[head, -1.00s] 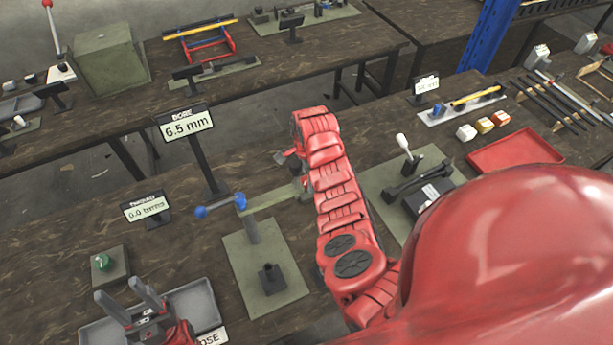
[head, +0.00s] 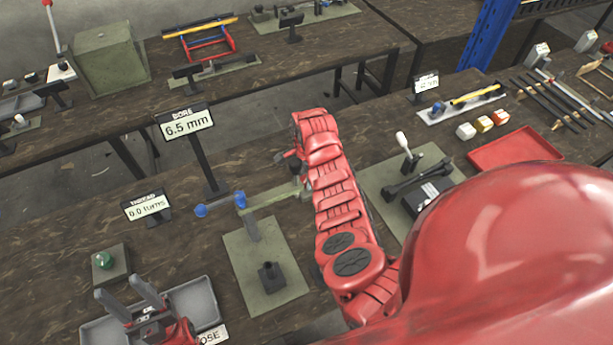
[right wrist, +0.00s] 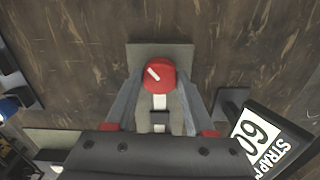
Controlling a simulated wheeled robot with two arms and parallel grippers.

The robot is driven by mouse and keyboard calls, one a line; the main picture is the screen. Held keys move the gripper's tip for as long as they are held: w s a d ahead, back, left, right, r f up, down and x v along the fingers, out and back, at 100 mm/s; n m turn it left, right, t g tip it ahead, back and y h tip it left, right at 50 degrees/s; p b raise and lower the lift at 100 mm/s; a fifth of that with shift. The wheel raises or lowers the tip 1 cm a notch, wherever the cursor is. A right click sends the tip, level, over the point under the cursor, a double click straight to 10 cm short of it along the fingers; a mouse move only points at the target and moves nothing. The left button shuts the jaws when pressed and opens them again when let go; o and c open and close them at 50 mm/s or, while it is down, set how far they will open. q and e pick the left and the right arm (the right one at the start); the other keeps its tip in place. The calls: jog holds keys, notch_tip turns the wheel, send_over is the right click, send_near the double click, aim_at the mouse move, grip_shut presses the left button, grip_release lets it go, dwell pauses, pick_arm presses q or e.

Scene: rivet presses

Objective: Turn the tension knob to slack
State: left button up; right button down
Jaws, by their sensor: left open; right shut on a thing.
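A red knob (right wrist: 160,74) with a white pointer line shows in the right wrist view, on a grey base plate. The line points up and to the left in that picture. My right gripper (right wrist: 158,84) has one finger on each side of the knob and is shut on it. In the head view my right arm hides the knob and most of that gripper. A display marked STRAP (right wrist: 266,142) stands beside it, its digits tilted. My left gripper (head: 123,288) is open and empty over a grey tray at the lower left.
A press with a blue-ended handle (head: 240,200) stands left of my right arm. Displays for BORE (head: 187,123) and THREAD (head: 147,206) stand behind it. A green button box (head: 108,264) is near the grey tray (head: 203,300). A red tray (head: 515,150) lies at the right.

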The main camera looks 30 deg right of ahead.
jog(key=shift+f+n+b, duration=0.2)
jog(key=shift+n+b, duration=0.5)
jog(key=n+b, duration=0.4)
jog(key=shift+r+n+b, duration=0.1)
jog(key=shift+n+b, duration=0.3)
jog(key=shift+n, duration=0.5)
jog(key=shift+r+n, duration=0.1)
jog(key=shift+n, duration=1.4)
jog(key=shift+c, duration=1.3)
grip_release()
